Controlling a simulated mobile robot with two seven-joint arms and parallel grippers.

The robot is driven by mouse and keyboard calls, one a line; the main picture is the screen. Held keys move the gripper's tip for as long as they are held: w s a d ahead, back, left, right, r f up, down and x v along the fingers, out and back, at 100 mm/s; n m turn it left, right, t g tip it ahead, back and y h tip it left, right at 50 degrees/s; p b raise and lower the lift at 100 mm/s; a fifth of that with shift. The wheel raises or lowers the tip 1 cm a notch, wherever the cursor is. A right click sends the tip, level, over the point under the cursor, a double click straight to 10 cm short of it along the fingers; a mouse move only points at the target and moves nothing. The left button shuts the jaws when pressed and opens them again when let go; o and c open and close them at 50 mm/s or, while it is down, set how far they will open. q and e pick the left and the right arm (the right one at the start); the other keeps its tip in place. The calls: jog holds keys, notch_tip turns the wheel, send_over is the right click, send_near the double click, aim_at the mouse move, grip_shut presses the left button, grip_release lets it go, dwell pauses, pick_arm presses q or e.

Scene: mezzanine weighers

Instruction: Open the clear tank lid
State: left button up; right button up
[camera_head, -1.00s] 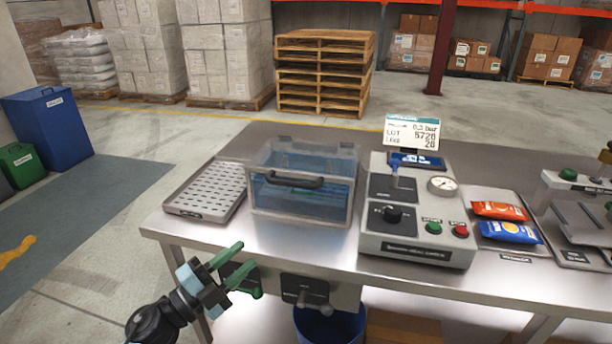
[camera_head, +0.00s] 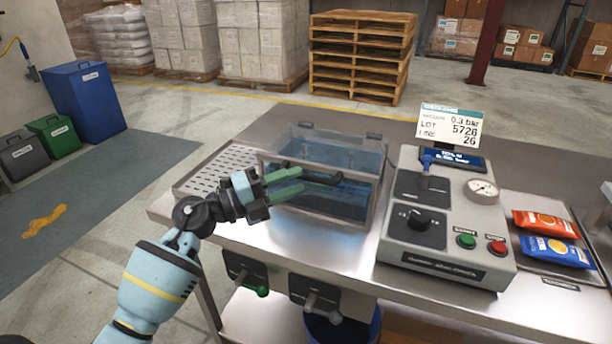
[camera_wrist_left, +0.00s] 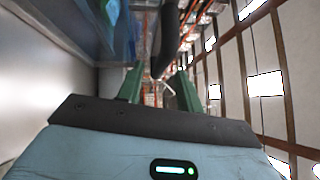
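The clear tank (camera_head: 345,204) holds blue liquid and stands on the steel bench. Its clear lid (camera_head: 338,152) looks down over the top, with a dark bar handle (camera_head: 323,179) at the front. My left gripper (camera_head: 301,181) is at the left part of this handle, its green fingers apart. In the left wrist view the gripper (camera_wrist_left: 160,70) is open, and the dark handle (camera_wrist_left: 168,38) shows ahead, in line with the gap between the fingertips. I cannot tell whether a finger touches it. My right gripper is not in view.
A perforated tray (camera_head: 205,166) lies left of the tank, partly behind my left arm. A grey control box (camera_head: 445,225) with knob, gauge and buttons stands close on the right. Orange and blue packets (camera_head: 548,249) lie beyond it. Lever boxes (camera_head: 316,295) hang under the bench's front edge.

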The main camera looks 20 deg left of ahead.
aim_at(302, 179)
pick_arm(q)
jog(key=shift+x, duration=1.9)
jog(key=shift+c, duration=0.5)
grip_shut()
